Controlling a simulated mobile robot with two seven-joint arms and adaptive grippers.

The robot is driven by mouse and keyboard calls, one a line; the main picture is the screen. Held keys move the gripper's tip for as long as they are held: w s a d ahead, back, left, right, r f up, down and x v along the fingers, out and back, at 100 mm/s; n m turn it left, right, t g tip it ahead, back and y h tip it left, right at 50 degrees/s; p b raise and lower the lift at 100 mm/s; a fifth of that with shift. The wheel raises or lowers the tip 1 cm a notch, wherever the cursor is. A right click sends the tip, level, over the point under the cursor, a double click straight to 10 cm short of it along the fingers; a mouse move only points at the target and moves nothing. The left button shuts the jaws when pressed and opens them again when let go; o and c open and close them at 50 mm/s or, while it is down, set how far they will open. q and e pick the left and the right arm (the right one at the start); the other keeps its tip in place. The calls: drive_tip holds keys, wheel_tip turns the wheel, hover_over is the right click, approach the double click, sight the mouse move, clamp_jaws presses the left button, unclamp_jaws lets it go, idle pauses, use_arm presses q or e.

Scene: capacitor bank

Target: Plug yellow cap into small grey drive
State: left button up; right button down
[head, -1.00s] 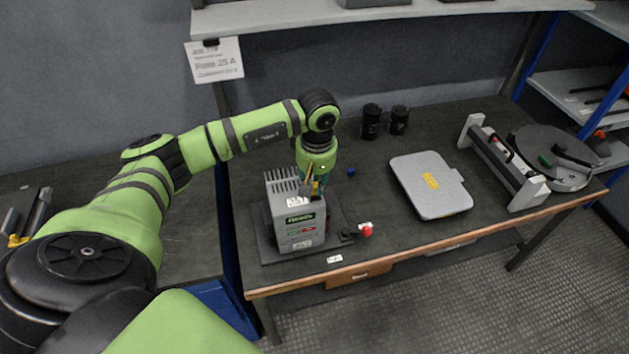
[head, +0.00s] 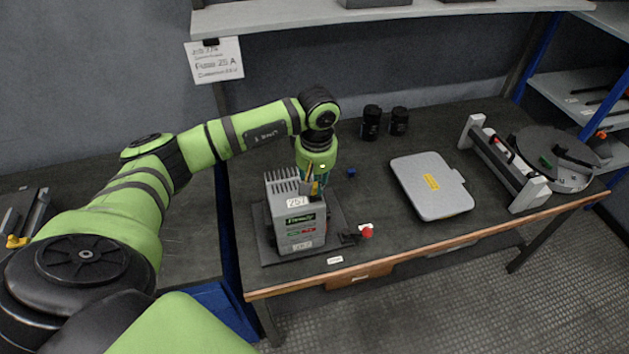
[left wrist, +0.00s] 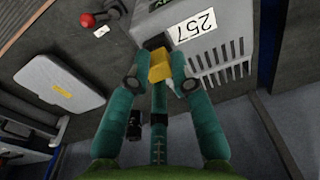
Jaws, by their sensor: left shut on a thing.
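The small grey drive (head: 297,220) stands on a dark base plate at the left of the bench. It has fins along its top and a label reading 257. It also shows in the left wrist view (left wrist: 225,30). My left gripper (head: 315,190) is over the drive's top right edge. The cap is right at a dark opening in the drive's top. I cannot tell whether it is inside the opening or just above it. My right gripper is not in view.
A red button (head: 367,230) sits right of the drive. A flat grey case (head: 430,184) lies mid-bench, and two black cylinders (head: 371,122) stand behind. A small blue piece (head: 351,172) lies near the gripper. A rail fixture (head: 503,165) is at right.

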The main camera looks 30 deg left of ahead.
sight(316, 187)
use_arm(q)
drive_tip(key=shift+b, duration=0.3)
drive_tip(key=shift+f+b, duration=0.6)
drive_tip(key=shift+f, duration=0.05)
idle(0.4)
drive_tip(key=o, duration=0.9)
drive_tip(key=shift+c, duration=0.2)
drive_tip(key=shift+r, duration=0.25)
wheel_tip(316, 187, up, 12)
drive_tip(key=shift+s+d+f, duration=0.2)
drive_tip(key=shift+d, duration=0.15)
